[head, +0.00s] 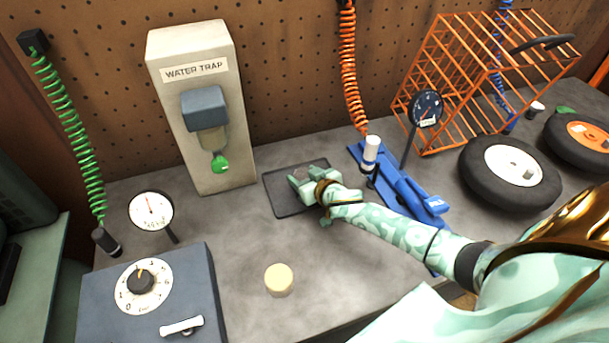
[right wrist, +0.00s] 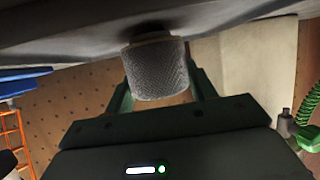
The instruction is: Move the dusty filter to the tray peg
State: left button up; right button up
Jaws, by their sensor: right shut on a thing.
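The dark tray (head: 284,204) lies flat on the bench, in front and to the right of the water trap. My right gripper (head: 303,184) is low over the tray. In the right wrist view the dusty filter (right wrist: 155,72), a grey mesh cylinder with a pale end ring, sits between the fingers of my right gripper (right wrist: 160,85), which is shut on it. Its ringed end is at or very near the dark surface; I cannot tell whether it touches. The gripper hides the filter and the peg in the head view. My left gripper is not in view.
The water trap (head: 205,150) stands behind left. A cream cylinder (head: 279,280) stands on the open bench in front. A blue lift (head: 400,190), a gauge (head: 426,108), an orange cage (head: 450,90) and wheels (head: 510,172) are right. A blue-grey dial box (head: 150,300) is front left.

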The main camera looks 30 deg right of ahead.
jog(key=o, duration=0.7)
jog(key=shift+c, duration=0.2)
jog(key=shift+s, duration=0.1)
jog(key=p+v, duration=0.4)
jog(key=v, duration=0.1)
jog(key=shift+s+r, duration=0.15)
jog(key=p+v, duration=0.3)
jog(key=v, duration=0.2)
jog(key=shift+s, duration=0.3)
